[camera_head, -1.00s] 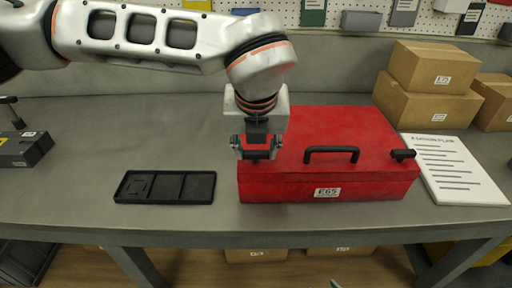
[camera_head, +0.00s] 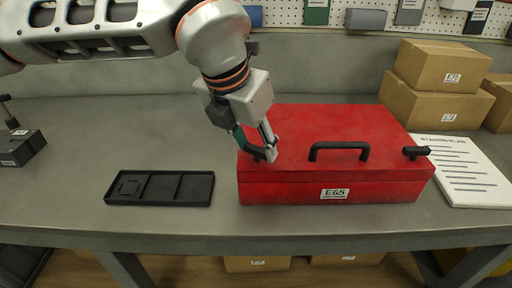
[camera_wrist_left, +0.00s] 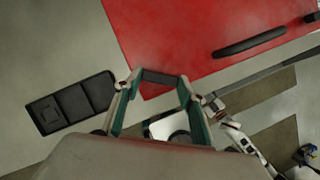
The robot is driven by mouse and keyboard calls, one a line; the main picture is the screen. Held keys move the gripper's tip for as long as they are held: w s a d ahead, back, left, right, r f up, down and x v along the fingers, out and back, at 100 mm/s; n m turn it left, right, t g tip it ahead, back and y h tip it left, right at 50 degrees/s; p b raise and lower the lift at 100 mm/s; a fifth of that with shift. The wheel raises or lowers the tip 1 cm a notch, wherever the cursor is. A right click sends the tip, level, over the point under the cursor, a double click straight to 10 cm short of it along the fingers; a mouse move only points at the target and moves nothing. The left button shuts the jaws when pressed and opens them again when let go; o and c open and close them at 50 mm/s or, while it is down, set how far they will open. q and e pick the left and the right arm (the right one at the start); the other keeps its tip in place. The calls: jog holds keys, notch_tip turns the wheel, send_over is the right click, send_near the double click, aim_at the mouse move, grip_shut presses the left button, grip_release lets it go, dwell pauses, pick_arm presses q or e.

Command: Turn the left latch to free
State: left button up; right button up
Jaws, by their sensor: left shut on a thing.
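A closed red case (camera_head: 300,128) labelled E65 stands on the grey bench. My left gripper (camera_head: 261,153) is at the front left corner of its lid, shut on the left latch (camera_head: 253,150), a small black bar partly hidden by the fingers. In the left wrist view the latch (camera_wrist_left: 160,77) shows between the fingertips at the case's corner. The right latch (camera_head: 416,152), a black bar, sits at the front right of the lid. My right gripper is not in view.
A black handle (camera_head: 339,147) stands on the lid. A black divided tray (camera_head: 160,203) lies left of the case. A printed sheet (camera_head: 465,180) and cardboard boxes (camera_head: 432,105) are to the right. The bench behind the tray is clear.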

pick_arm(q)
jog(key=shift+w+a+m+h, duration=0.1)
jog(key=shift+m+h, duration=0.3)
jog(key=shift+m, duration=0.5)
jog(key=shift+r+m+g, duration=0.1)
jog(key=shift+m+g, duration=0.3)
jog(key=shift+m, duration=0.6)
jog(key=m, duration=0.1)
jog(key=m+g+p, duration=0.1)
jog(key=m, duration=0.1)
jog(key=m+h+p, duration=0.1)
jog(key=shift+w+a+g, duration=0.1)
jog(key=shift+w+g, duration=0.15)
jog(key=shift+g, duration=0.05)
jog(key=shift+w+m+g+p, duration=0.15)
jog(key=shift+m+g+p, duration=0.6)
jog(key=shift+m, duration=1.15)
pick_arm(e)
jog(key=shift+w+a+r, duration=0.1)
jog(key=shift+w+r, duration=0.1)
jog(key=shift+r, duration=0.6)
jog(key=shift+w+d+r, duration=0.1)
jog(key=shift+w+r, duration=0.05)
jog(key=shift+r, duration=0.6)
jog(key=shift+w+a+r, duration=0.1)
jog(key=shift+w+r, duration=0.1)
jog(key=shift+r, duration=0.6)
